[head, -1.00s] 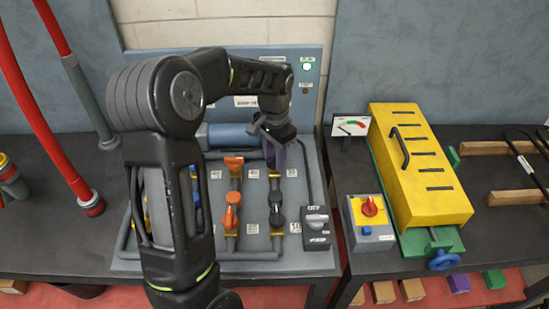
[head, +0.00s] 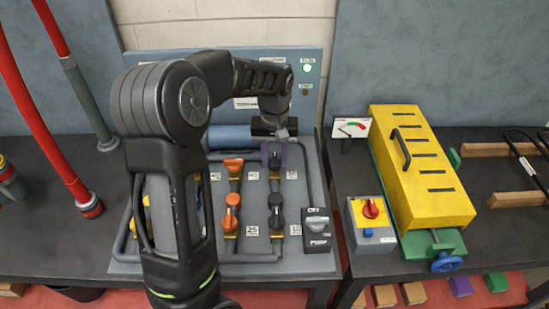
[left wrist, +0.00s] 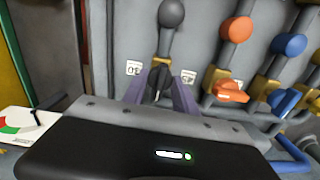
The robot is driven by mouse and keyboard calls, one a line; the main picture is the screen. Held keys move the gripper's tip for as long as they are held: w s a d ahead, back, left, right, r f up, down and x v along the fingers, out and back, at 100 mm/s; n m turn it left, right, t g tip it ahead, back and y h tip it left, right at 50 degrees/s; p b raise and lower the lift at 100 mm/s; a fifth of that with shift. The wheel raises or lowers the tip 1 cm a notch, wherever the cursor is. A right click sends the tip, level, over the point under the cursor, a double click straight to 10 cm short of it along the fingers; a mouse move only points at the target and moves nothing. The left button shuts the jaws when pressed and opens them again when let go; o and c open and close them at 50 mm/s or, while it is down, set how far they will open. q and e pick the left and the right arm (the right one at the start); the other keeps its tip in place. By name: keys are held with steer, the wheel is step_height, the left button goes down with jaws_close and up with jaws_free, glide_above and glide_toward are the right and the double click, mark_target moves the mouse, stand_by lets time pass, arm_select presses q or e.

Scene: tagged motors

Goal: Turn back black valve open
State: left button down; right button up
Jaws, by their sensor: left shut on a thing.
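The back black valve (head: 275,158) is on the grey pipe panel, at the far end of the black valve's pipe. My left gripper (head: 274,153) reaches it from above and behind. In the left wrist view, its purple fingers (left wrist: 158,93) stand on both sides of the dark handle (left wrist: 158,80) and are shut on it. The fingers hide part of the handle. The front black valve (head: 275,202) is nearer on the same pipe and shows as a round knob in the left wrist view (left wrist: 171,14). My right gripper is not in view.
Orange valves (head: 232,200) stand on the pipe to the left, with blue ones (left wrist: 289,44) beyond, mostly behind my arm. A blue cylinder (head: 228,137) lies behind. A green lamp (head: 307,68) glows on the back panel.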

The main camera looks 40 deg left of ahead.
mark_target(275, 159)
arm_select(q)
steer(key=shift+n, duration=0.4)
steer(key=c, duration=1)
jaws_free()
steer(key=shift+o, duration=0.2)
steer(key=shift+r+b, duration=0.3)
steer(key=shift+r, duration=3.6)
